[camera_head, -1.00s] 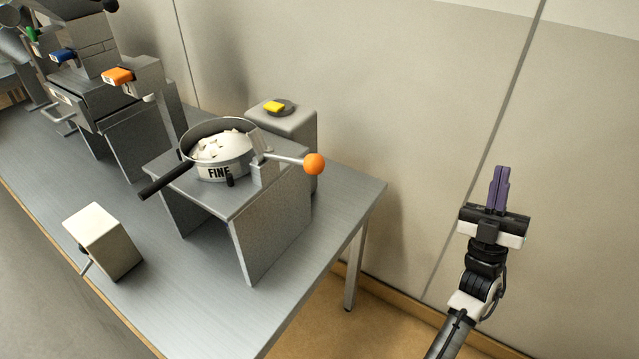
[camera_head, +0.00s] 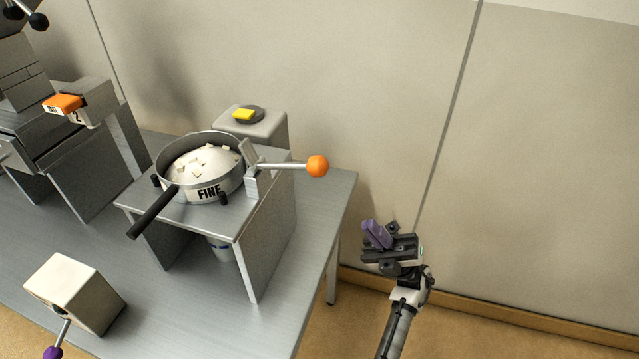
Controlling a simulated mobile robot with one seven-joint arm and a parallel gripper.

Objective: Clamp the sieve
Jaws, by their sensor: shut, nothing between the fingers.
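The sieve (camera_head: 225,188) is a round grey pan marked FINE, with a black handle pointing to the lower left. White material with several pale chunks lies in it. It sits on a grey metal stand (camera_head: 262,262) on the table. A clamp lever (camera_head: 285,165) with an orange ball knob (camera_head: 317,166) stands at the sieve's right side and points right, roughly level. My gripper (camera_head: 372,232) is shut and empty, with purple fingers. In the picture it is to the right of the table, below and right of the orange knob and apart from it.
A grey box with a yellow button (camera_head: 243,114) stands behind the sieve. A pale box (camera_head: 70,290) with a purple-knobbed lever is at the front left. A machine with an orange part (camera_head: 62,104) stands at the far left. The wall is behind the table.

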